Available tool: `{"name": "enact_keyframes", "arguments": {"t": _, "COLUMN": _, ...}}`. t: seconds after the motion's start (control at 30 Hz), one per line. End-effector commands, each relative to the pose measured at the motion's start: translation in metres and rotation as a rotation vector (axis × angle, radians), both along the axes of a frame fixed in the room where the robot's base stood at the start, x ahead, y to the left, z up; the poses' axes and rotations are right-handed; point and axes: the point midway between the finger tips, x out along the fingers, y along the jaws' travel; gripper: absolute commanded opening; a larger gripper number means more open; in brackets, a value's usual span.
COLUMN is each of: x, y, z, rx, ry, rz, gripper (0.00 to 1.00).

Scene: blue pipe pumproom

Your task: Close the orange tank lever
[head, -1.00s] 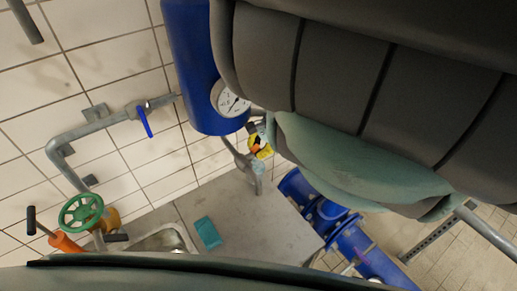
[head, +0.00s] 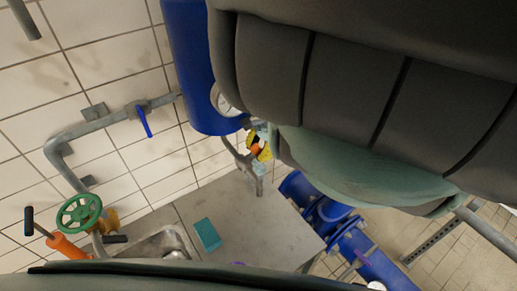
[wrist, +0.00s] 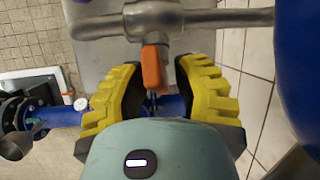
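The orange lever (wrist: 153,68) hangs down from the grey metal valve and pipe (wrist: 152,20) in the wrist view. My gripper (wrist: 160,75) has two yellow and black fingers spread apart, one on each side of the lever. The lever sits between the fingertips with gaps on both sides, and I see no clear contact. In the head view, my gripper (head: 262,148) is small, by the grey pipe beside the blue tank (head: 193,65), and mostly hidden by my arm. An orange patch shows there, too small to make out well.
A pressure gauge (head: 224,99) on the tank is partly covered by my arm. A blue-handled valve (head: 145,120) and a green handwheel (head: 79,213) are at the left. A teal sponge-like block (head: 208,234) lies on the grey counter (head: 235,215). Blue piping (head: 330,222) stands at the right.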

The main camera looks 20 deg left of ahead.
Motion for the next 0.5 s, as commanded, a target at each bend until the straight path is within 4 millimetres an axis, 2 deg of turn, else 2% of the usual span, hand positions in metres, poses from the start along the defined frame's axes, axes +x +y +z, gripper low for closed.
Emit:
{"name": "enact_keyframes", "arguments": {"t": 0.03, "x": 0.0001, "y": -0.0001, "z": 0.0001, "rx": 0.000, "ry": 0.000, "rz": 0.000, "gripper": 0.34}}
{"name": "enact_keyframes", "arguments": {"t": 0.1, "x": 0.0003, "y": -0.0002, "z": 0.0003, "rx": 0.000, "ry": 0.000, "rz": 0.000, "gripper": 0.41}}
{"name": "enact_keyframes", "arguments": {"t": 0.5, "x": 0.0002, "y": -0.0003, "z": 0.0006, "rx": 0.000, "ry": 0.000, "rz": 0.001, "gripper": 0.41}}
